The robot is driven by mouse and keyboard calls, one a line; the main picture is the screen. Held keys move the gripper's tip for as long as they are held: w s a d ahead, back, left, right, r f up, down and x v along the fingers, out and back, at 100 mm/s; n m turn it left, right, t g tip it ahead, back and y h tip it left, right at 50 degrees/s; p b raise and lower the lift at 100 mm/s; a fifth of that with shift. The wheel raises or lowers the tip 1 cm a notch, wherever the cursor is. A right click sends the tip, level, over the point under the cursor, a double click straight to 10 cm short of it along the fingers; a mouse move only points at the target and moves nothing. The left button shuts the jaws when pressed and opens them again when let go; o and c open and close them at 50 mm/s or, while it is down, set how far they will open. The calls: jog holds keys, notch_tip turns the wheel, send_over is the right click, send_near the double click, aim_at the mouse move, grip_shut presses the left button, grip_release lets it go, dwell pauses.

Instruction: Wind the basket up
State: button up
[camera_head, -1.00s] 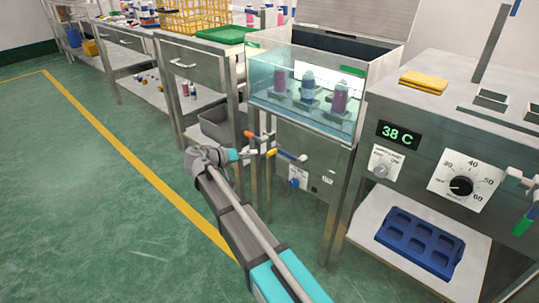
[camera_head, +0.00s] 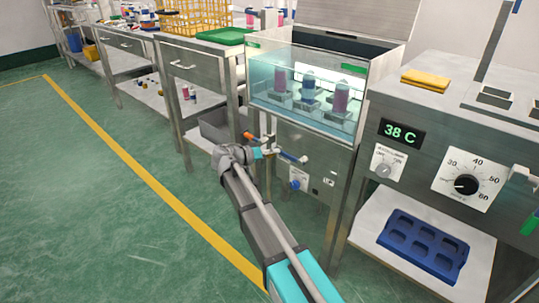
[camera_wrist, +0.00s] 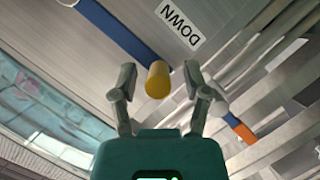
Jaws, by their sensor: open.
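A glass-fronted water tank (camera_head: 268,112) stands in the centre of the head view. The basket inside (camera_head: 308,108) bears several pink and blue cans standing under the glass front. Below it is a blue crank bar (camera_head: 290,157) with a pale end. In the wrist view the blue bar (camera_wrist: 112,30) runs diagonally past a "DOWN" label (camera_wrist: 181,25). A yellow knob (camera_wrist: 157,80) stands between the fingers of my gripper (camera_wrist: 164,95). The gripper is open, with gaps on both sides of the knob. In the head view my gripper (camera_head: 268,151) hides the knob.
An orange-tipped lever (camera_head: 250,135) is close above my gripper; its orange end also shows in the wrist view (camera_wrist: 241,130). A grey bin (camera_head: 214,127) stands on the shelf to the left. A 38 C control panel (camera_head: 401,133) is at right. The left floor is clear.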

grip_shut()
jog(key=shift+a, duration=0.2)
jog(key=shift+d+r, duration=0.15)
jog(key=shift+d, duration=0.2)
